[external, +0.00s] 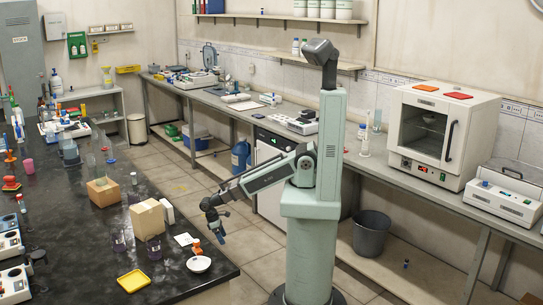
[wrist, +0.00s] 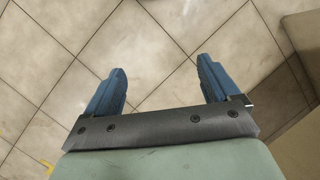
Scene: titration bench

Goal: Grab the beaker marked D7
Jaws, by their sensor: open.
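Two small glass beakers with dark purplish contents or markings stand near the front of the black bench in the external view. One beaker (external: 119,240) is at the left and the other beaker (external: 154,248) is just right of it, in front of a tan box. Any D7 marking is too small to read. My gripper (external: 221,232) hangs beside the bench's right edge, right of both beakers and apart from them. In the wrist view my gripper (wrist: 160,72) is open and empty, with only floor tiles between its blue fingers. No beaker shows there.
Near the beakers are the tan box (external: 147,219), a yellow tray (external: 134,281), a white dish (external: 198,264) and an orange-topped item (external: 197,247). Bare black bench (external: 75,265) lies left of the tray.

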